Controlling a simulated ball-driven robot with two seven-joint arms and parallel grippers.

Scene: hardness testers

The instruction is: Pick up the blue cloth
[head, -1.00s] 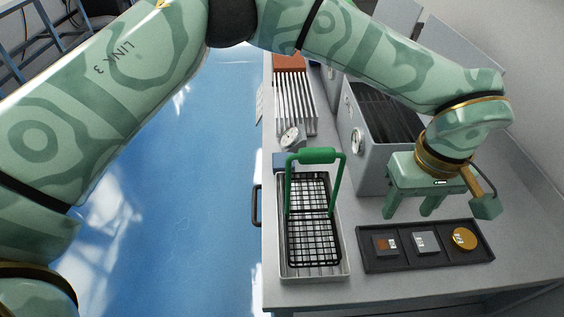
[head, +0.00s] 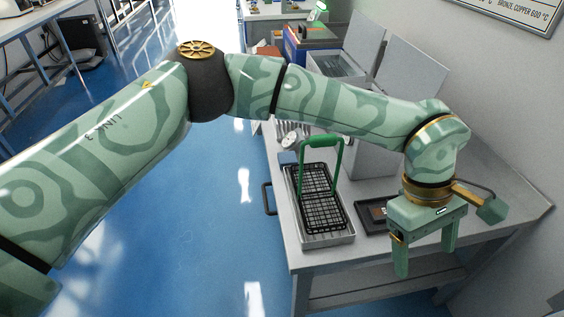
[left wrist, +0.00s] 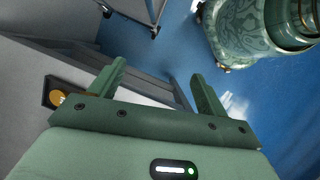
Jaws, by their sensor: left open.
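I cannot make out a blue cloth in either view now. My left gripper (head: 425,262) is open and empty in the head view, with its fingers pointing down at the front right part of the table, partly hiding the dark sample tray. In the left wrist view the two fingers of my left gripper (left wrist: 158,70) are spread apart with nothing between them. Beyond them are the table's edge and the blue floor. My right gripper is in neither view.
A black wire basket (head: 320,190) with a green handle stands in a pale tray (head: 345,239) on the grey table (head: 480,195). The dark sample tray (head: 368,222) lies to its right. Blue floor is open at left.

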